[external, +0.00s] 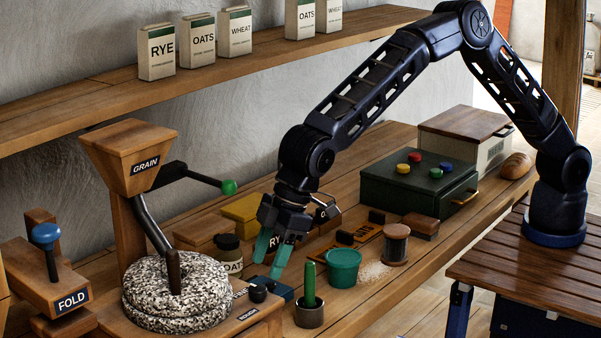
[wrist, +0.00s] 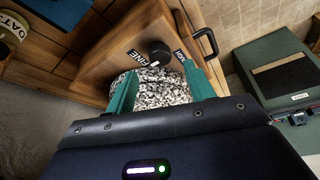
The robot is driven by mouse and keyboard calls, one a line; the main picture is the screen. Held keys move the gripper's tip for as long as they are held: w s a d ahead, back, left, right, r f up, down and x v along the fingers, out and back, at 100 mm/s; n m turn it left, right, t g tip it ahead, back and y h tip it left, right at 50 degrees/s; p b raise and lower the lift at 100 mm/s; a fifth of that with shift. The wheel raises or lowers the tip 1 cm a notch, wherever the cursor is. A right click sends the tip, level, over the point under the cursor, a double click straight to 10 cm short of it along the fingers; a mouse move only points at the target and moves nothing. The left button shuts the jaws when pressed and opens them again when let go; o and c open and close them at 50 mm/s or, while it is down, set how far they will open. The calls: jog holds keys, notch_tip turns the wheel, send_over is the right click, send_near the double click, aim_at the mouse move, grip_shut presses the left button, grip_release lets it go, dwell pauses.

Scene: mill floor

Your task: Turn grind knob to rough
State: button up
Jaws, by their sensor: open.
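The black grind knob (external: 258,293) sits on the front corner of the wooden mill base, beside the speckled millstones (external: 176,292). A label partly reading FINE (external: 239,293) is at its left, and another small label (external: 248,313) lies in front. In the wrist view the round knob (wrist: 160,54) shows just beyond my fingertips, with the FINE label (wrist: 138,60) at its left. Its pointer direction cannot be made out. My gripper (external: 270,262) has teal fingers, open and empty, pointing down above the knob and apart from it. The open gripper (wrist: 161,70) frames the knob and stones.
A green pestle in a dark cup (external: 310,307) and a teal bowl (external: 343,268) stand right of the knob. A dark blue block (external: 268,285) lies behind the knob. The hopper crank with green ball (external: 229,187) extends left of my wrist. A FOLD press (external: 60,290) stands left.

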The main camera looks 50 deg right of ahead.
aim_at(258, 287)
jog(key=shift+x, duration=2.6)
jog(key=c, duration=0.9)
